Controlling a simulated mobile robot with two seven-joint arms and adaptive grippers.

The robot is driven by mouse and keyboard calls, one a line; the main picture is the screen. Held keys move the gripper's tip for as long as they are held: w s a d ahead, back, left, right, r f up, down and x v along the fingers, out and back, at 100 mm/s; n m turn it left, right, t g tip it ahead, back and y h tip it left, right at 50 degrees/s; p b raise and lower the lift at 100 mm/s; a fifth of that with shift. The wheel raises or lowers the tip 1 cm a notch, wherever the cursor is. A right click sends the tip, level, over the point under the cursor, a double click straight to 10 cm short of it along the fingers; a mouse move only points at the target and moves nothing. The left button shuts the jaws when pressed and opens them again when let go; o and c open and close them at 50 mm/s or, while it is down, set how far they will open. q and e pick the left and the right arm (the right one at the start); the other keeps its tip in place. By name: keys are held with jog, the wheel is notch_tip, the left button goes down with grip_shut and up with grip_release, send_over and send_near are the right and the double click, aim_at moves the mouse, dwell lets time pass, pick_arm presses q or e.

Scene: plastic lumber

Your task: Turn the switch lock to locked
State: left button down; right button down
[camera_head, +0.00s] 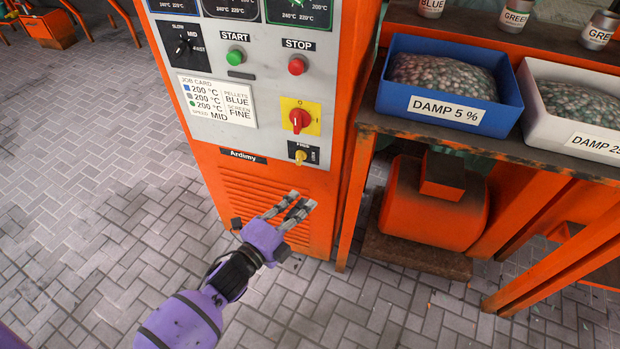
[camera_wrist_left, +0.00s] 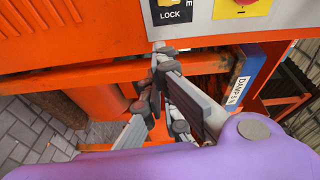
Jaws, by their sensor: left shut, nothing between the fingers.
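The switch lock (camera_head: 300,157) is a small yellow knob on a black plate marked FREE above and LOCK at its lower right. It sits low on the grey control panel, under the red rotary switch. Which mark the knob points to is too small to tell. In the left wrist view the plate (camera_wrist_left: 172,13) shows at the top edge with the word LOCK, and most of the knob is cut off. My left gripper (camera_head: 300,207) is shut and empty, below the switch lock in the picture and apart from it. Its fingers (camera_wrist_left: 158,55) show in the wrist view. My right gripper is not in view.
A red rotary switch on a yellow plate (camera_head: 313,124) and the stop button (camera_head: 297,66) are above the lock. An orange bench (camera_head: 440,134) with a blue bin (camera_head: 399,105) and a white bin (camera_head: 545,128) stands close at the right.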

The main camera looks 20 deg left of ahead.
aim_at(300, 158)
pick_arm(q)
jog(key=shift+m, duration=0.7)
jog(key=x, duration=0.3)
jog(key=a+x, duration=0.1)
jog(key=x, duration=0.2)
jog(key=a+x, duration=0.1)
jog(key=x, duration=0.2)
jog(key=shift+w+r, duration=0.35)
jog(key=shift+w, duration=0.1)
jog(key=shift+a, duration=0.5)
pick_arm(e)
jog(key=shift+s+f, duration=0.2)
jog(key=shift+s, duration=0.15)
